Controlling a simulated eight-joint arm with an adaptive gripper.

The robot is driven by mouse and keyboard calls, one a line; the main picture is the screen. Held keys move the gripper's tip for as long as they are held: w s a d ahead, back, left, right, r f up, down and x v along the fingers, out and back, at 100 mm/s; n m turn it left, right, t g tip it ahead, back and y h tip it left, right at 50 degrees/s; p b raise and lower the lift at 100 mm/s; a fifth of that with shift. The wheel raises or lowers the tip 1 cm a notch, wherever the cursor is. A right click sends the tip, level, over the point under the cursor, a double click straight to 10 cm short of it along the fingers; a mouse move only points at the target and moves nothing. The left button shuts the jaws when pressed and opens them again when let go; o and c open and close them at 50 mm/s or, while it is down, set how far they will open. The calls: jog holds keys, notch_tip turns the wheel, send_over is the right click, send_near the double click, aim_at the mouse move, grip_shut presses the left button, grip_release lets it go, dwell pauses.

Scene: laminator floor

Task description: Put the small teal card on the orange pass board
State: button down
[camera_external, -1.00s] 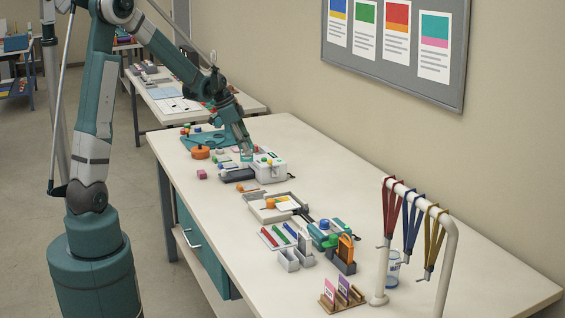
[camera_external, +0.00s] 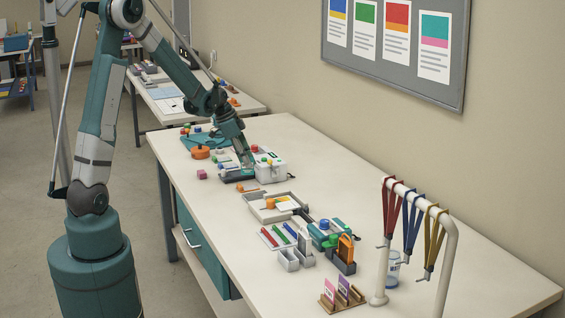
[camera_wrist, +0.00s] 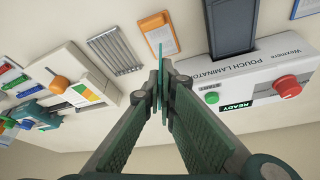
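My gripper (camera_wrist: 161,88) is shut on the small teal card (camera_wrist: 161,58), which shows as a thin upright sliver between the fingertips in the wrist view. In the external view my gripper (camera_external: 249,166) is beside the white laminator, and the card is too small to make out there. The orange pass board (camera_wrist: 158,33) lies flat on the table beyond the fingertips in the wrist view, with a pale grey face inside an orange border. It shows as a small orange patch (camera_external: 247,188) in front of the laminator in the external view.
The white pouch laminator (camera_wrist: 255,80), with a red knob and green button, stands close on the right in the wrist view. A pale tray with an orange knob (camera_wrist: 58,84) and a grey ribbed rack (camera_wrist: 118,50) lie left.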

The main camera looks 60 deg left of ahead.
jog(key=shift+f, duration=0.95)
jog(key=shift+f, duration=0.1)
jog(key=shift+f+b, duration=0.35)
jog(key=shift+f, duration=1.4)
jog(key=shift+f, duration=0.15)
jog(key=c, duration=3.1)
grip_release()
jog(key=shift+c, duration=0.2)
jog(key=o, duration=0.5)
jog(key=shift+c, duration=0.2)
jog(key=p+v, duration=0.1)
jog(key=v, duration=1.1)
jog(key=shift+p, duration=0.4)
